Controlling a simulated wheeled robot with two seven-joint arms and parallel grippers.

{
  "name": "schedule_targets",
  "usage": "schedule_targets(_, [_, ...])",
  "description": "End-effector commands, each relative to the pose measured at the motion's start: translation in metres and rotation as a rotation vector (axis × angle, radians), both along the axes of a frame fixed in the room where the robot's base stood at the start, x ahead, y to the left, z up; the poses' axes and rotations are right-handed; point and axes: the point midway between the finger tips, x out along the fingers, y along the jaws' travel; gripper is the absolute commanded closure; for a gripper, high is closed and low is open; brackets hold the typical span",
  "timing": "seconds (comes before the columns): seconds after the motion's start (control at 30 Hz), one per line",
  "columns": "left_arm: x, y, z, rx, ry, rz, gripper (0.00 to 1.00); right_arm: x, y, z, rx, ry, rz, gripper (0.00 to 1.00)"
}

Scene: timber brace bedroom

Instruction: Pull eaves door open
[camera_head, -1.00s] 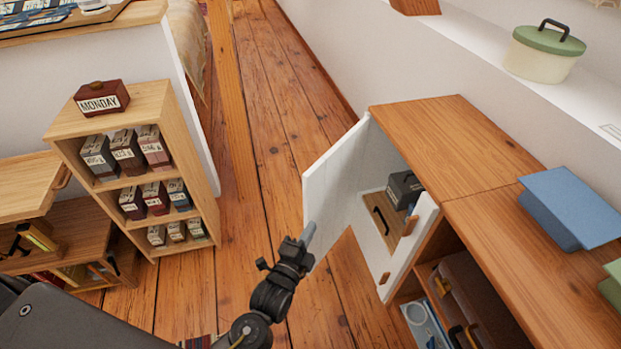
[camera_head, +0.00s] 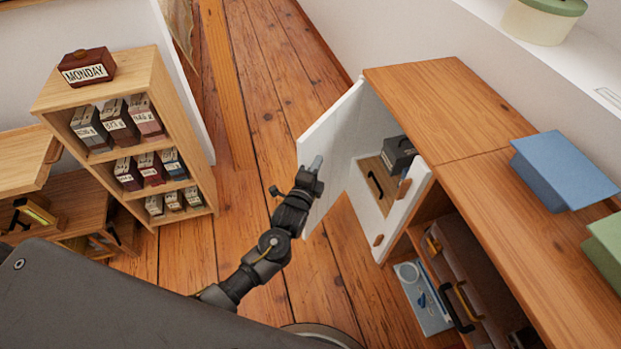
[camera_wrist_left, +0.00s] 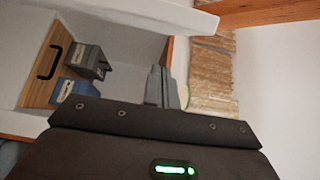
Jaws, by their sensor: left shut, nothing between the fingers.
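The white eaves door (camera_head: 333,140) stands swung out from the left end of the low wooden cabinet, leaving the compartment open. A second white panel (camera_head: 403,215) with small wooden blocks stands at the right side of the opening. My left gripper (camera_head: 316,164) is shut and empty. In the left wrist view, the shut fingers (camera_wrist_left: 161,86) show before the open compartment, with a white panel (camera_wrist_left: 140,12) above. My right gripper is not in view.
Inside the compartment are a wooden board with a black handle (camera_head: 375,185) and a dark box (camera_head: 399,153). A small shelf (camera_head: 158,75) of labelled boxes stands left. A blue box (camera_head: 565,170) sits on the cabinet top. Floor (camera_head: 275,100) is clear beyond the door.

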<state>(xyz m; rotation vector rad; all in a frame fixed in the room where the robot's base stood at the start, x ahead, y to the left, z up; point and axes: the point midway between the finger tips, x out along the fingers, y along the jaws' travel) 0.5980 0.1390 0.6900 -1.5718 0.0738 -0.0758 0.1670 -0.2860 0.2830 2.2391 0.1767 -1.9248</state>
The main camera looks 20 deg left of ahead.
Motion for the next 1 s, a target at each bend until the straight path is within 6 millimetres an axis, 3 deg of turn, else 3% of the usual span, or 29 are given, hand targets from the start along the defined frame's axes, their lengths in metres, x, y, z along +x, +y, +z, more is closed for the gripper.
schedule_targets(0.03, [0.001, 0.012, -0.001, 0.006, 0.002, 0.004, 1.00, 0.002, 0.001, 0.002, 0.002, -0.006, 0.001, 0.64])
schedule_targets(0.2, [0.007, 0.029, -0.001, 0.004, 0.003, 0.003, 1.00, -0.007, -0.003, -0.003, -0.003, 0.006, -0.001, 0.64])
schedule_targets(0.37, [0.009, 0.036, -0.001, 0.002, 0.002, 0.002, 1.00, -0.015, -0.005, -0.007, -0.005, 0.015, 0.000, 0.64])
schedule_targets(0.77, [0.009, 0.038, -0.001, 0.003, 0.002, 0.001, 1.00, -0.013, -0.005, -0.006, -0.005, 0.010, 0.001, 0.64])
schedule_targets(1.0, [0.010, 0.069, -0.001, 0.008, 0.001, -0.024, 1.00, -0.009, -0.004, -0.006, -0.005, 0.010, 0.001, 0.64])
